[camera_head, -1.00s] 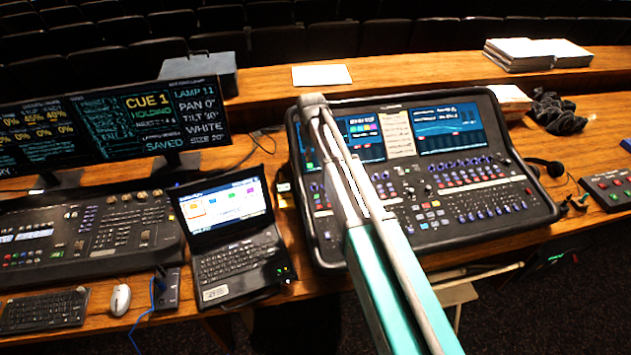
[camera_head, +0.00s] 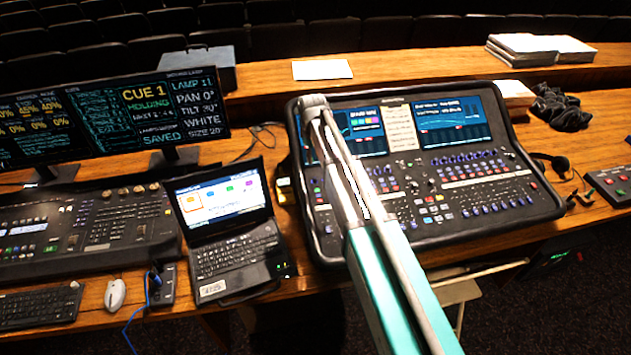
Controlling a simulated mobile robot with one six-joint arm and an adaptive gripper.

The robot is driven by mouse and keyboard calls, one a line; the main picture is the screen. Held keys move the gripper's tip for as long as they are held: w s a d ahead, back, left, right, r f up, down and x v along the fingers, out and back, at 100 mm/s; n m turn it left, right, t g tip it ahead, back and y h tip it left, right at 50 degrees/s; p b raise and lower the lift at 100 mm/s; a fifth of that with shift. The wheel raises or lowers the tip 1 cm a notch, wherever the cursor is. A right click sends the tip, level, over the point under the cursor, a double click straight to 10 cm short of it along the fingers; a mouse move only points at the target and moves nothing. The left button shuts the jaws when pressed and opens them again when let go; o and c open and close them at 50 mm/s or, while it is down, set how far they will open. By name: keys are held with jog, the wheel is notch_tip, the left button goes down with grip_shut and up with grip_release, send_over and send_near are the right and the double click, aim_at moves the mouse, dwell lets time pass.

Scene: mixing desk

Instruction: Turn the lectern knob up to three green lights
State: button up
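The mixing desk (camera_head: 470,215) is a black console with two screens, rows of small knobs and faders. It stands in the middle right of the head view. I cannot pick out which knob is the lectern knob; the labels are too small to read. I cannot make out a row of three green lights beside any one knob. My arm (camera_head: 385,275), teal and pale grey, reaches up from the bottom and covers part of the desk's left side. My gripper cannot be made out in this view.
A small laptop (camera_head: 235,250) stands left of the desk, with monitors (camera_head: 110,118) and a lighting console (camera_head: 85,225) farther left. A headset (camera_head: 553,162) and a small button box (camera_head: 612,184) lie to the right. Paper stacks (camera_head: 540,50) sit on the ledge behind.

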aim_at(315, 177)
jog(key=shift+w+d+f+b, duration=0.1)
jog(key=shift+f+b, duration=4.55)
jog(key=shift+f, duration=0.3)
grip_shut()
